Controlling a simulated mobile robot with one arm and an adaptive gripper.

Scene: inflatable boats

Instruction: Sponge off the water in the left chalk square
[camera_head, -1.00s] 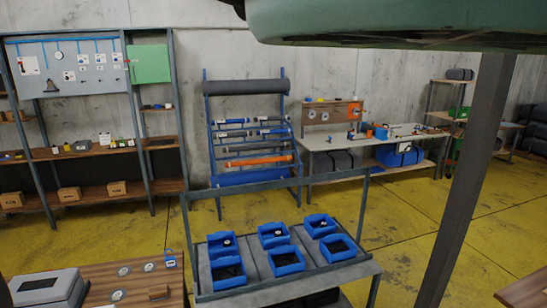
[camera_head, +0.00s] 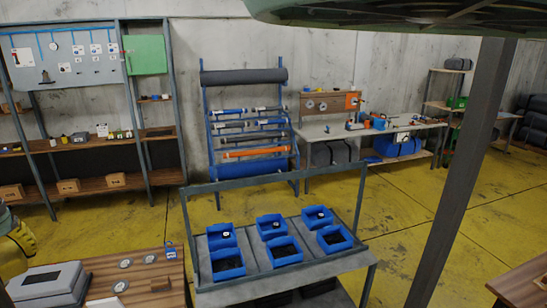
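No sponge, water or chalk square can be made out in this view. My gripper is not in view. A large grey-green object (camera_head: 400,14) hangs across the top right, with a dark ribbed underside. I cannot tell whether it is a boat. A wooden bench (camera_head: 135,275) at the lower left bears a grey case (camera_head: 48,285), several small round discs and a small blue item (camera_head: 170,250). Only the corner of another wooden surface (camera_head: 520,285) shows at the lower right.
A metal cart (camera_head: 205,270) with several blue bins (camera_head: 330,240) stands in front. A dark post (camera_head: 460,180) crosses the right side. Shelves (camera_head: 90,150), a roll rack (camera_head: 245,120) and a workbench (camera_head: 335,131) line the wall. Yellow floor (camera_head: 420,230) between is open.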

